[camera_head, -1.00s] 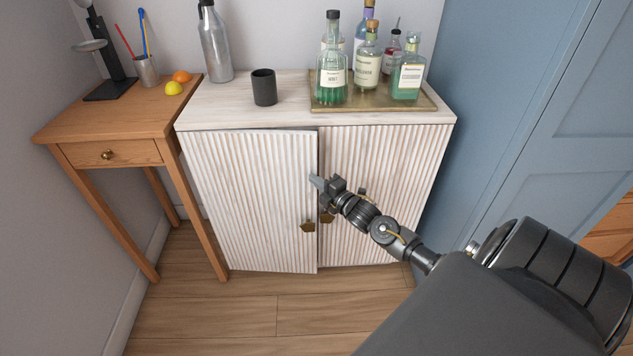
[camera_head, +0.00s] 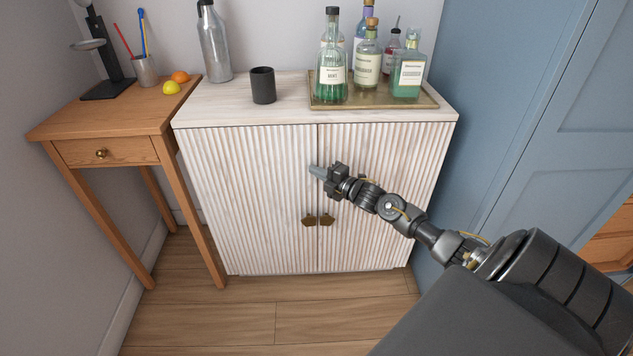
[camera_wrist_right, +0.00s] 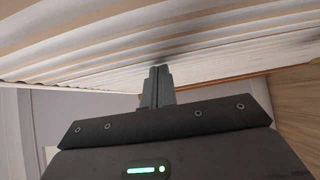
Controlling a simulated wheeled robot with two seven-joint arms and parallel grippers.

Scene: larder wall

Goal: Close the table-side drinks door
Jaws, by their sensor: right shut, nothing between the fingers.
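The drinks cabinet has two fluted whitewashed doors. The table-side door (camera_head: 245,205) is the left one, beside the small wooden table. It now sits flush with the right door (camera_head: 385,160), with only a thin seam between them. Two dark brass handles (camera_head: 309,221) meet at that seam. My right gripper (camera_head: 316,172) is shut and empty, its fingertips at the left door's free edge, above the handles. In the right wrist view the shut fingers (camera_wrist_right: 157,85) reach up to the fluted door surface (camera_wrist_right: 120,45) and appear to touch it. My left gripper is out of view.
The wooden table (camera_head: 105,122) stands left of the cabinet with fruit and a pencil cup. On the cabinet top (camera_head: 220,108) are a grey bottle, a dark cup (camera_head: 263,86) and a brass tray (camera_head: 425,102) of glass bottles. A blue panelled door (camera_head: 510,130) is at right. The floor in front is clear.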

